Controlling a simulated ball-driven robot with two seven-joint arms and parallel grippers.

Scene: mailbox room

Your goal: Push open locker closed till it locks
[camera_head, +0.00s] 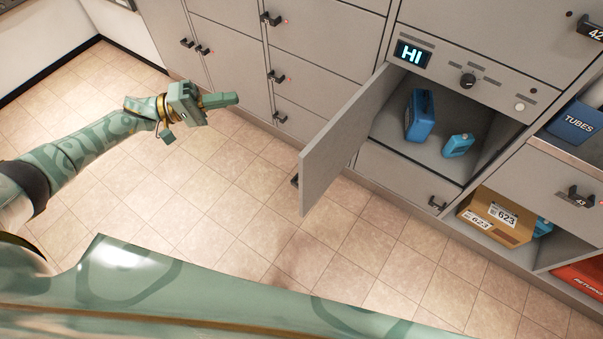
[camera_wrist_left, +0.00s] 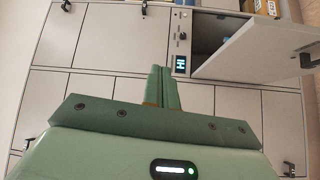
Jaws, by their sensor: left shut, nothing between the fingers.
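The open locker (camera_head: 395,140) is in the right half of the head view, with a blue bottle (camera_head: 420,115) and a smaller blue container (camera_head: 458,145) inside. Its grey door (camera_head: 345,140) is swung outward, standing out from the locker front toward the left. The door also shows at the upper right of the left wrist view (camera_wrist_left: 262,50). My left gripper (camera_head: 236,99) is in front of the cabinets, left of the door and apart from it. Its fingers (camera_wrist_left: 158,85) are shut and empty. My right gripper is not in view.
A panel with a lit "HI" display (camera_head: 412,53) and a knob is above the opening. An open compartment at lower right holds a cardboard box (camera_head: 497,217). A blue "TUBES" bin (camera_head: 577,122) is at the right. The tiled floor (camera_head: 230,200) is clear.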

